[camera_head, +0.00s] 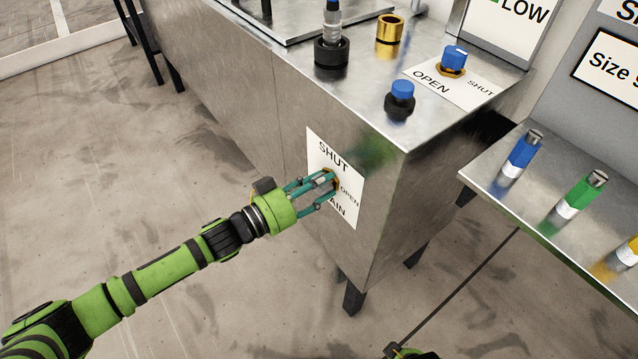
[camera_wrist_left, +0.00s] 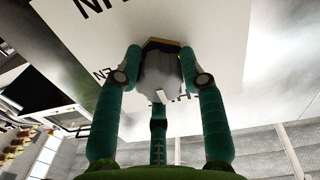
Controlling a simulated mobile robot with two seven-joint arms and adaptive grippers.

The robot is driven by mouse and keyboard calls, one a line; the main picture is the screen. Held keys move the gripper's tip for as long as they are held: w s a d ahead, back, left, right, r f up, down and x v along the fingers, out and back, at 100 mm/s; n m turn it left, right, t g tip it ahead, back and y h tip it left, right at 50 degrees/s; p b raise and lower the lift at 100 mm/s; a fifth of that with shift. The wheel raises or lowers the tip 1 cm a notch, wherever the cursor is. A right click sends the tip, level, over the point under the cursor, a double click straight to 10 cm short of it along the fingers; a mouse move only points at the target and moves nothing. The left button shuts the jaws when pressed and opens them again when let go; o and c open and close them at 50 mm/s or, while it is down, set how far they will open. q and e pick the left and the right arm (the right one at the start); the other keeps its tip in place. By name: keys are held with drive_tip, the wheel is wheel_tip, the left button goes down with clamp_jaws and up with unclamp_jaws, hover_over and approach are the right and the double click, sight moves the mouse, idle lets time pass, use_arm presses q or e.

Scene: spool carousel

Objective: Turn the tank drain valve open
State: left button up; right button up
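The drain valve is a grey knob (camera_wrist_left: 162,72) on a gold-brown base, on a white label (camera_head: 344,210) marked SHUT and OPEN on the metal tank's front face (camera_head: 290,150). My left gripper (camera_head: 330,182) is at the knob, its teal fingers around it. In the left wrist view, two fingertips (camera_wrist_left: 161,62) lie against the knob's left and right sides, and a third finger is below it. A small white pointer shows on the knob. The fingers hide much of the knob in the head view.
On the tank top are a blue valve knob (camera_head: 455,56) on an OPEN/SHUT label, a blue-capped black fitting (camera_head: 400,97), a gold ring (camera_head: 389,30) and a black fitting (camera_head: 331,54). A metal shelf (camera_head: 540,198) at right bears coloured cylinders. Open floor lies left.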

idle(0.3)
use_arm(q)
drive_tip(key=shift+m+p, duration=0.35)
drive_tip(key=shift+m, duration=0.05)
drive_tip(key=shift+r+m, duration=0.1)
drive_tip(key=shift+m, duration=0.3)
drive_tip(key=shift+m+p, duration=0.7)
drive_tip(key=shift+m, duration=0.5)
drive_tip(key=m+p, duration=0.1)
drive_tip(key=m, duration=0.7)
drive_tip(key=shift+m+y+p, duration=0.3)
drive_tip(key=shift+m+p, duration=0.1)
drive_tip(key=m, duration=0.4)
drive_tip(key=shift+m, duration=0.3)
use_arm(e)
drive_tip(key=shift+w+d+f+t, duration=0.2)
drive_tip(key=shift+w+f+t, duration=0.25)
drive_tip(key=shift+w+f, duration=0.05)
drive_tip(key=shift+w+d+f+t, duration=0.15)
drive_tip(key=shift+w+f+t, duration=0.3)
drive_tip(key=shift+f, duration=0.05)
